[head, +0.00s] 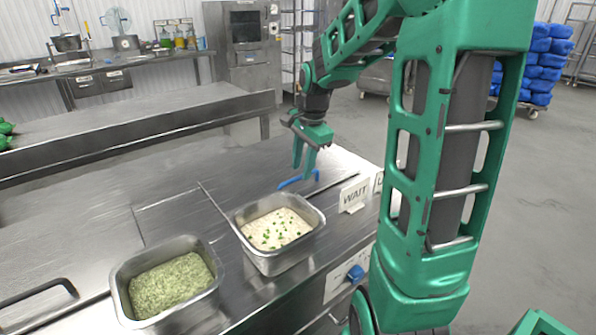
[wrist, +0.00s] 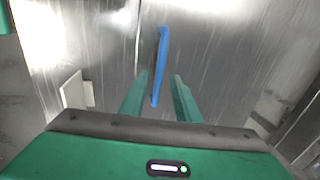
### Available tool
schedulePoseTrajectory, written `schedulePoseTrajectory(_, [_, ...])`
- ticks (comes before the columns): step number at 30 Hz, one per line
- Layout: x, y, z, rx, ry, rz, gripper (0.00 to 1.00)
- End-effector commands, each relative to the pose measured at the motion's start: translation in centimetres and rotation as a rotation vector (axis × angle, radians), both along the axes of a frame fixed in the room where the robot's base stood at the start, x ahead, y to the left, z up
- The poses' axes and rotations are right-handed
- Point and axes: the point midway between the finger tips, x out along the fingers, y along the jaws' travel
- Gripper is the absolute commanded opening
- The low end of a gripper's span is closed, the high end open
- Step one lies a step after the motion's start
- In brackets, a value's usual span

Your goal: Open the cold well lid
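A blue bar handle (head: 298,180) lies on the steel counter's right part, and it also shows in the wrist view (wrist: 160,62). It appears to belong to a flat steel lid panel (head: 342,163), whose outline I cannot fully make out. My gripper (head: 303,170) points down just above the handle. In the wrist view, my gripper (wrist: 160,76) has its two green fingers apart, with the handle lying between and beyond them. I cannot tell whether the fingers touch it. The panel looks flush with the counter.
A steel pan of pale food with green bits (head: 318,222) and a pan of green food (head: 121,290) sit at the counter's front. A WAIT sign (head: 354,194) stands right of the handle. A dark bar handle (head: 40,291) is at the left. The counter's back is clear.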

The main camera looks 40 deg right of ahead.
Motion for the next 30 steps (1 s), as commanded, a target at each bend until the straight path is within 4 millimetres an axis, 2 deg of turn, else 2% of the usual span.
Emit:
schedulePoseTrajectory(6, [0.3, 0.0, -1.6, 0.0, 0.001, 0.001, 0.29])
schedulePoseTrajectory(15, [0.3, 0.0, -1.7, 0.0, 0.0, 0.001, 0.29])
schedulePoseTrajectory(19, [0.3, 0.0, -1.7, 0.0, 0.0, 0.001, 0.0])
schedulePoseTrajectory(22, [0.3, 0.0, -1.7, 0.0, 0.0, 0.001, 0.0])
schedulePoseTrajectory(23, [0.3, 0.6, -1.7, -0.001, 0.0, 0.004, 0.0])
schedulePoseTrajectory(30, [0.5, -0.5, -1.2, -0.002, 0.017, -0.005, 0.0])
